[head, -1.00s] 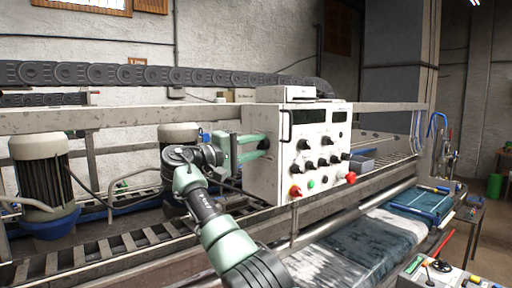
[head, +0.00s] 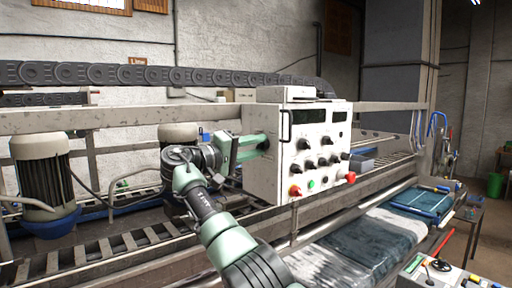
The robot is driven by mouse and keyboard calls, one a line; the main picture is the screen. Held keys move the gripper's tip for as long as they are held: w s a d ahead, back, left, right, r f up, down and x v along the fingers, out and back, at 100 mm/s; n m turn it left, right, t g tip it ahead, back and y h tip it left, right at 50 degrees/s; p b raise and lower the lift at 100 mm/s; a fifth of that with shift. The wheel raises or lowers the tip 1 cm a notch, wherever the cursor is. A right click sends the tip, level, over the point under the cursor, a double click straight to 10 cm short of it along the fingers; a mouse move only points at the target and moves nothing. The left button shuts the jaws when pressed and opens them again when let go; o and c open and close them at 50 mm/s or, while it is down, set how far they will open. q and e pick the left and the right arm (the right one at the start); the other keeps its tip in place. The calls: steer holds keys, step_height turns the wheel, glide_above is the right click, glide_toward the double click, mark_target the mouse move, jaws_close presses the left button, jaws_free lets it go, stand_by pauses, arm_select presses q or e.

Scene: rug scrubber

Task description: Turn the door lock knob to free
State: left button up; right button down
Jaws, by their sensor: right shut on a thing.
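A white control box (head: 316,160) stands on the machine's rail, with several black knobs, a red and a green button on its front. On its left side face is a dark door lock knob (head: 264,145), partly hidden by my fingers. My right gripper (head: 258,141), with green fingers, comes from the left and is shut on this knob at the box's side. Which way the knob points is too small to tell. My left gripper is not in view.
Two motors, one at the left (head: 43,172) and one behind my arm (head: 178,134), stand on the machine frame. A long rail (head: 120,118) runs behind the gripper. A second control panel (head: 445,272) is at the lower right.

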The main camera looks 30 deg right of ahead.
steer(key=c, duration=1.1)
jaws_free()
steer(key=shift+f, duration=0.35)
steer(key=shift+r, duration=0.1)
steer(key=shift+a+b, duration=0.3)
steer(key=shift+a, duration=0.1)
steer(key=a+b, duration=0.2)
steer(key=a, duration=0.5)
steer(key=shift+s+f+b, duration=0.25)
steer(key=shift+f+b, duration=0.05)
steer(key=shift+b, duration=0.05)
steer(key=shift+d, duration=0.1)
